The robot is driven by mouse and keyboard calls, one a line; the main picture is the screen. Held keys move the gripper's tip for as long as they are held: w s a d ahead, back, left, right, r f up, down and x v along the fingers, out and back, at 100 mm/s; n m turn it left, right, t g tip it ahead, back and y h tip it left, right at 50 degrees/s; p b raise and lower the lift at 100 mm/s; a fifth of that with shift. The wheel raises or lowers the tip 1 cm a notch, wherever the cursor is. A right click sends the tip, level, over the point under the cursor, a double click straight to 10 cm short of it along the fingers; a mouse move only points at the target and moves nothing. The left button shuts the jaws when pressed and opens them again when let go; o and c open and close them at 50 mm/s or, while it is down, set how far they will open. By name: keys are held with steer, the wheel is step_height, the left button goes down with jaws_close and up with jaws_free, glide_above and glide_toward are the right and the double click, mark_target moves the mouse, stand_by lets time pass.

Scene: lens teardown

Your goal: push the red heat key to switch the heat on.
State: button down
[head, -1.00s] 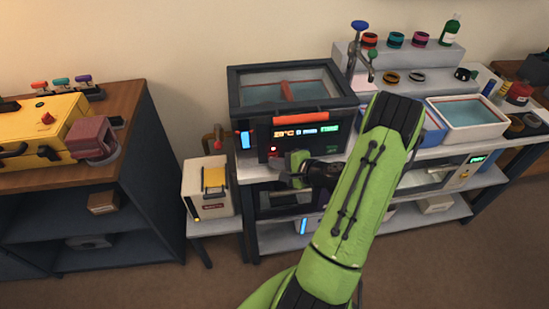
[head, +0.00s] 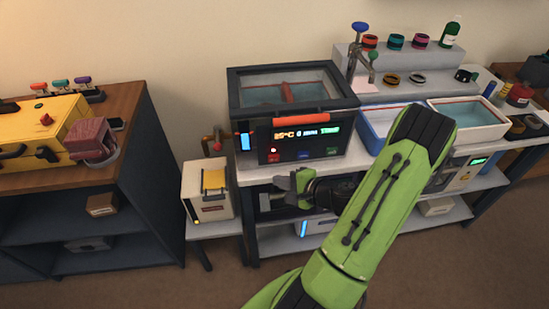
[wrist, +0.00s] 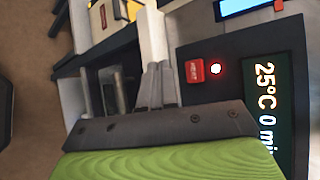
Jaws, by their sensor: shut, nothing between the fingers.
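The red heat key (wrist: 194,71) is on the dark front panel of the glass-lidded bath unit (head: 292,113). In the wrist view a glowing red lamp (wrist: 216,69) sits beside the key, and the display (wrist: 266,105) reads 25°C and 0 min. In the head view the key is a small red spot (head: 273,157) at the panel's lower left. My gripper (wrist: 157,85) is shut and empty. Its fingers lie to the left of the key in the wrist view, apart from it. In the head view my gripper (head: 281,190) is below the panel, in front of the bench edge.
An orange handle (head: 301,118) crosses the unit's front top edge. A small cream box (head: 207,193) stands on a low stand to the left. A wooden-topped cabinet with a yellow case (head: 45,128) is at far left.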

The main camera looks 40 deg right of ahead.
steer(key=s+a+r+p, duration=0.1)
steer(key=p, duration=0.5)
steer(key=shift+p, duration=0.3)
steer(key=shift+f, duration=0.1)
